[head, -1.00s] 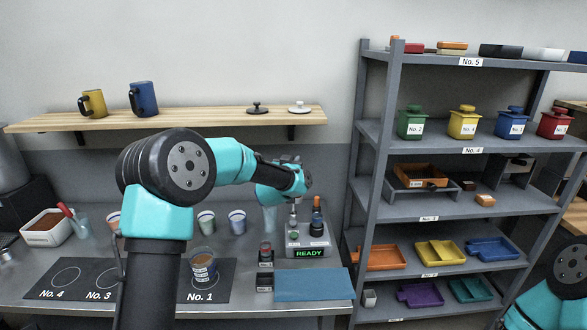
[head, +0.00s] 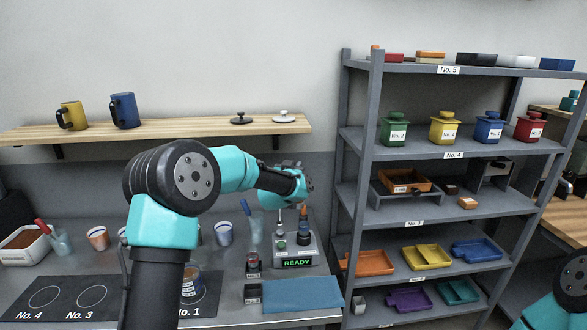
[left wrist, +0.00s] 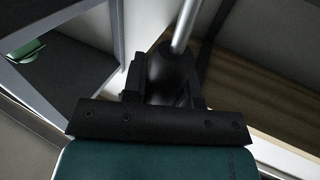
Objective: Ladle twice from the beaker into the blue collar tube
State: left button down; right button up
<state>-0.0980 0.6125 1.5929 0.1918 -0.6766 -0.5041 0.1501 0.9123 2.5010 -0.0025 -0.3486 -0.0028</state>
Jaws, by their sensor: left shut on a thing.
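My left gripper (head: 308,187) is above and behind the grey READY unit (head: 297,264). In the left wrist view it is shut on a dark grip (left wrist: 172,70) with a thin metal shaft; the far end is out of view, so I cannot tell if it is the ladle. A clear beaker (head: 257,238) with a blue stick stands left of the unit. A cup with a blue band (head: 224,234) stands left of that beaker. I cannot tell which is the blue collar tube. My right gripper is not in view.
A blue mat (head: 302,295) lies before the unit. A banded cup (head: 191,279) stands on the No. 1 spot, partly behind my arm. A shelf rack (head: 350,200) rises close on the right. A wooden wall shelf (head: 190,128) hangs above the counter.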

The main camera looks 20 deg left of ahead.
pick_arm(q)
jog(key=shift+f, duration=0.2)
jog(key=s+d+f+m+t+h, duration=0.1)
jog(key=d+f+m+h, duration=0.3)
jog(key=d+f+m, duration=0.4)
jog(key=s+d+f+m+t+h, duration=0.1)
jog(key=s+d+f+m+h, duration=0.2)
jog(key=d+f+m, duration=0.5)
jog(key=shift+s+d+f+m+h, duration=0.35)
jog(key=shift+f+m+h, duration=0.2)
jog(key=shift+m, duration=3.35)
dwell(2.7)
